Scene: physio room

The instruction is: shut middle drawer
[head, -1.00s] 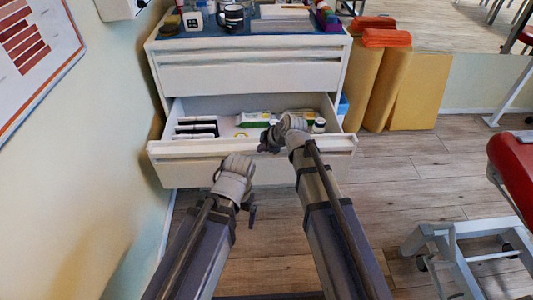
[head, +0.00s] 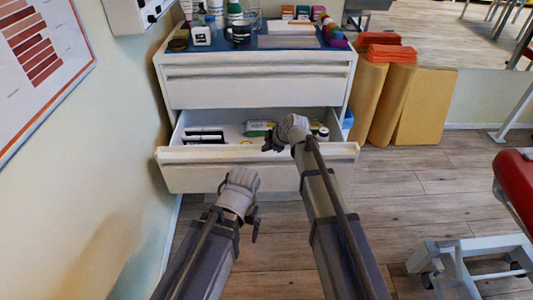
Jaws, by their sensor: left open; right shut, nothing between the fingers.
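The white cabinet (head: 258,88) stands against the wall with its top drawer shut. The drawer below it, the middle drawer (head: 205,176), is pulled out, showing boxes and bottles inside. My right gripper (head: 272,142) is shut and empty at the drawer's front edge, right of the middle, and covers part of the rim. I cannot tell if it touches. My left gripper (head: 244,198) is open and empty, lower and to the left, in front of the drawer's front panel. Any drawer lower down is hidden.
Bottles, a dark mug (head: 238,34) and small boxes stand on the cabinet top. Yellow mats (head: 420,108) with orange rolls on them stand to its right. A red padded seat (head: 515,180) on a white frame is at the far right. Wooden floor between is clear.

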